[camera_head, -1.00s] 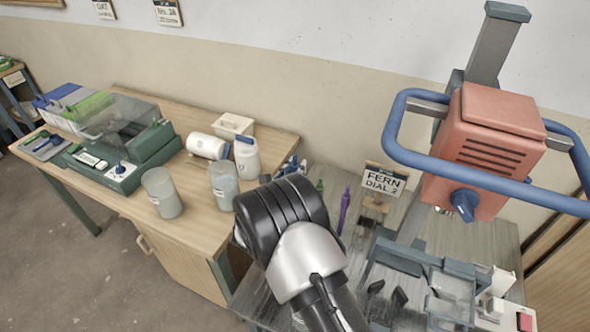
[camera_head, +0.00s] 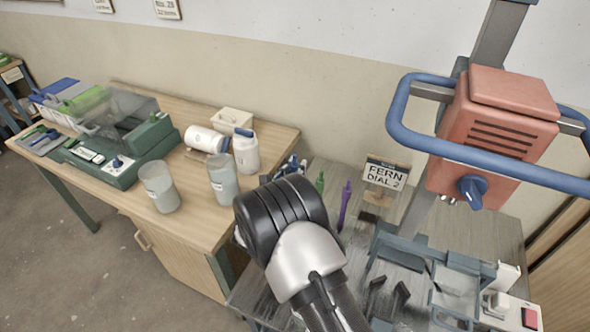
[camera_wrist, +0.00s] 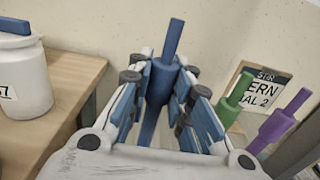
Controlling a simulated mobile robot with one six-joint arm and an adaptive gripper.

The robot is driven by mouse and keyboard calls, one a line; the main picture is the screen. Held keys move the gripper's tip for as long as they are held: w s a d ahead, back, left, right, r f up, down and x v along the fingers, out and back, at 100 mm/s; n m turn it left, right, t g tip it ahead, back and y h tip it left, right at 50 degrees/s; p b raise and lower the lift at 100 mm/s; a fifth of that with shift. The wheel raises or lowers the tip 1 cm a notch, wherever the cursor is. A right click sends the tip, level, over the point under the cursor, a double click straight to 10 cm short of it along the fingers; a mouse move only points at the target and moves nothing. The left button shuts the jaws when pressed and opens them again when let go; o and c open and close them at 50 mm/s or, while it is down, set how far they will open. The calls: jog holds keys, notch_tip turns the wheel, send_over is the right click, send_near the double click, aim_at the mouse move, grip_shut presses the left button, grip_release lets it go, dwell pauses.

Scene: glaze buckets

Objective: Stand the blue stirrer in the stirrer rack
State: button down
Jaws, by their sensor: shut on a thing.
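The blue stirrer (camera_wrist: 173,40) stands close to upright between the fingers of my gripper (camera_wrist: 160,92) in the wrist view. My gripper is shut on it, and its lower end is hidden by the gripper. A green stirrer (camera_wrist: 237,100) and a purple stirrer (camera_wrist: 283,122) stand to the right of it. In the head view, the green stirrer (camera_head: 320,182) and purple stirrer (camera_head: 345,200) stand just right of my gripper (camera_head: 290,166), which is mostly hidden behind my wrist. I cannot make out the stirrer rack's body.
A red mixer (camera_head: 497,135) with a blue guard bar (camera_head: 450,147) overhangs the right side. Two glaze buckets (camera_head: 160,188) (camera_head: 223,180) and a white jar (camera_head: 246,152) stand on the wooden bench at left.

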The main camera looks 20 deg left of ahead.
jog(key=shift+f+b, duration=0.8)
jog(key=shift+f, duration=0.4)
jog(key=c, duration=1.4)
grip_release()
jog(key=shift+o, duration=0.2)
jog(key=s, duration=1.2)
jog(key=shift+a, duration=0.45)
jog(key=shift+s, duration=0.1)
